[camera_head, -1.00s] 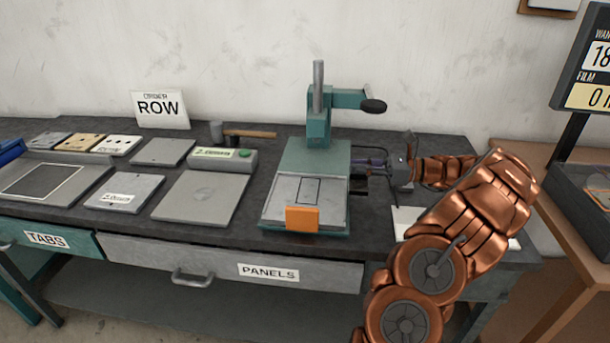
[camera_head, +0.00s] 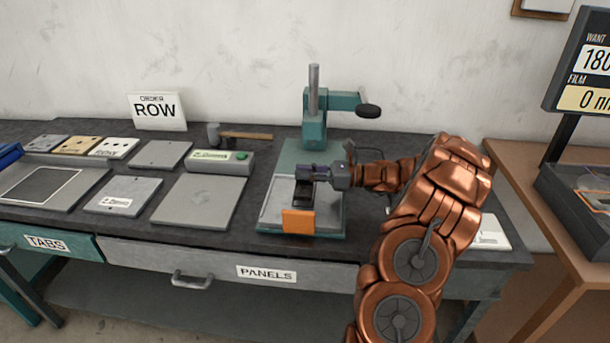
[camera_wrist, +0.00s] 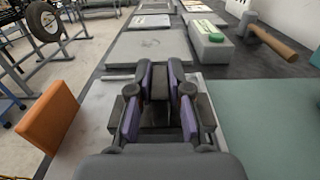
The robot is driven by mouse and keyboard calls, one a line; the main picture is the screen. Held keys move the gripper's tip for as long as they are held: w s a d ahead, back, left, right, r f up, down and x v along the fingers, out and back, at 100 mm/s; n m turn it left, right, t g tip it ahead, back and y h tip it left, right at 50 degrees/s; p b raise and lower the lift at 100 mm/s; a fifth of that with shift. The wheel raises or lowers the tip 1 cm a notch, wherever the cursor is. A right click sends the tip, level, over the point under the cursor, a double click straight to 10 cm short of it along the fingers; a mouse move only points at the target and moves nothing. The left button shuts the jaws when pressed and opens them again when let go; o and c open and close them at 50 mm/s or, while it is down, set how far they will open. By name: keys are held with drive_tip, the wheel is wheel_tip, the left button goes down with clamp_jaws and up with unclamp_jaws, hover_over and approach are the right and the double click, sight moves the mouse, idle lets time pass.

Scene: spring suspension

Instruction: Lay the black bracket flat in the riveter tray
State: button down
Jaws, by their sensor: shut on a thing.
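My gripper (camera_head: 309,172) is above the riveter tray and shut on the black bracket (camera_head: 303,193). The bracket is a small dark piece below the fingertips, over the middle of the tray; I cannot tell whether its underside touches the tray. The riveter tray (camera_head: 272,207) is a pale grey plate on the teal riveter base, with an orange block (camera_head: 298,221) at its front edge. In the wrist view, my purple and black fingers (camera_wrist: 160,88) hide most of the bracket, and the tray (camera_wrist: 88,122) shows around them.
The riveter's teal column and lever (camera_head: 316,120) rise behind the tray. To the left are a grey plate (camera_head: 197,203), a green-buttoned box (camera_head: 219,162) and a hammer (camera_head: 240,134). A white card (camera_head: 490,232) lies right of my arm.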

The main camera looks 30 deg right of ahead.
drive_tip(key=shift+f, duration=0.75)
drive_tip(key=shift+f, duration=0.15)
drive_tip(key=c, duration=1.1)
unclamp_jaws()
drive_tip(key=shift+r, duration=0.2)
drive_tip(key=b+v, duration=0.1)
drive_tip(key=v, duration=0.6)
drive_tip(key=shift+s+d+f, duration=0.1)
drive_tip(key=shift+s+d, duration=0.1)
